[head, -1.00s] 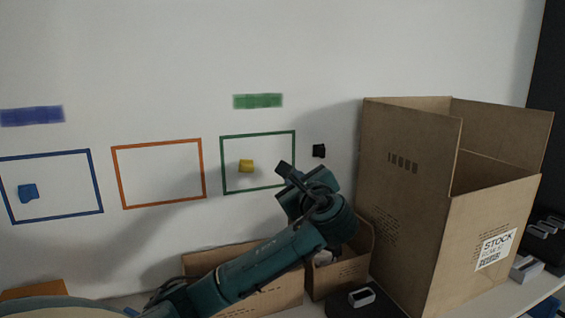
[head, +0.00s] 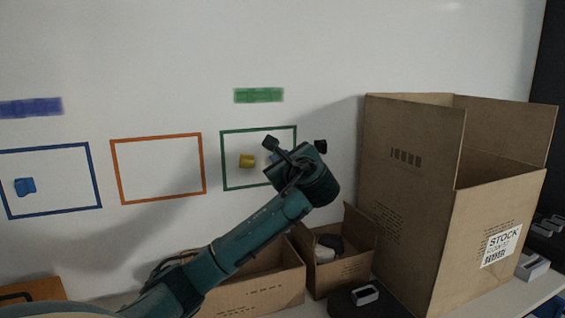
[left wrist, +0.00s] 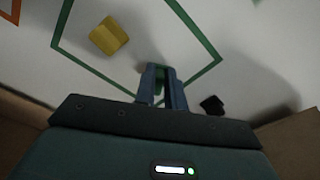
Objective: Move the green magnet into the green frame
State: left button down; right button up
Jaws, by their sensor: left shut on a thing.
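The green frame (head: 222,160) is an outline on the white wall, with a green label (head: 258,95) above it. A yellow magnet (head: 246,161) sits inside it, left of my gripper. My left gripper (head: 285,160) is in front of the frame's lower right part and covers that corner in the head view. In the left wrist view, the fingers (left wrist: 160,84) are over the frame's lower corner (left wrist: 206,70). My right gripper is not in view.
A black magnet (head: 320,147) is on the wall just right of the green frame. The blue frame (head: 98,180) holds a blue magnet (head: 26,186); the orange frame (head: 205,165) is empty. A tall open carton (head: 410,200) stands right, with smaller cartons (head: 340,275) below.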

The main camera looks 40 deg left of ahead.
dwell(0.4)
pick_arm(q)
jog(key=shift+w+a, duration=0.2)
jog(key=shift+a, duration=0.15)
jog(key=c, duration=1.4)
grip_release()
jog(key=o, duration=0.6)
jog(key=shift+c, duration=0.2)
jog(key=shift+d, duration=0.1)
jog(key=p+v, duration=0.4)
jog(key=v, duration=0.4)
jog(key=shift+f, duration=0.2)
